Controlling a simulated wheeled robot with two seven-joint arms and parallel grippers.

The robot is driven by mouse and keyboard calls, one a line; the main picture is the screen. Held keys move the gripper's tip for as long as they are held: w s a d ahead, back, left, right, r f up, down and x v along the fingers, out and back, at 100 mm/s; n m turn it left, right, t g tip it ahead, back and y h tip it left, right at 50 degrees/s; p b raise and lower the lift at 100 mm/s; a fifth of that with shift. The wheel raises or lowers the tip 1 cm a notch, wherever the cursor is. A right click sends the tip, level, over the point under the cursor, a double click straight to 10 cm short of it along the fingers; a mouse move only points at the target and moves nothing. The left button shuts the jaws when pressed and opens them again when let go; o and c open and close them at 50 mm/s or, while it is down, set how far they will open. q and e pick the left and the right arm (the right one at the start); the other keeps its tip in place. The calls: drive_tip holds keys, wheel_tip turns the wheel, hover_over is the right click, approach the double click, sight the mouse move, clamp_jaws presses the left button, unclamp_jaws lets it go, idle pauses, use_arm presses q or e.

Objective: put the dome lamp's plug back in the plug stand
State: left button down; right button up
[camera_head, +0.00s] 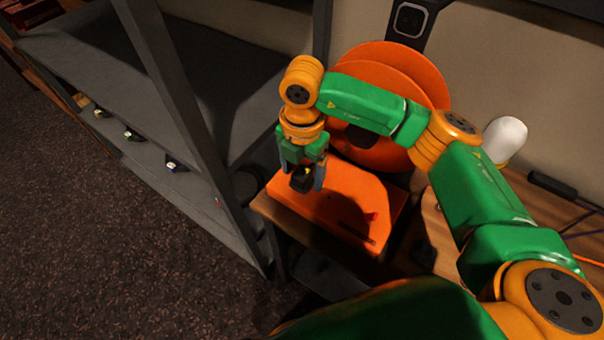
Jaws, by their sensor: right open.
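My right gripper (305,185) points down over the left part of an orange block-like object (345,200), with its fingers apart. A small dark piece with a yellow spot (302,179) shows between the fingers; I cannot tell whether it is a plug, nor whether it touches them. A smooth white dome (505,138), possibly the dome lamp, stands at the right behind my right arm. I cannot make out a plug stand for certain. My left gripper is not in view.
Large orange discs (400,75) stand behind my right forearm. A grey metal shelf (170,75) with an upright post is on the left, with several small items on its lower level. A dark box (550,185) and thin cables lie at the right.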

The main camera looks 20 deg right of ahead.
sight(302, 172)
clamp_jaws()
drive_tip(key=shift+r, duration=0.1)
drive_tip(key=shift+r+p, duration=2.2)
drive_tip(key=shift+r, duration=0.75)
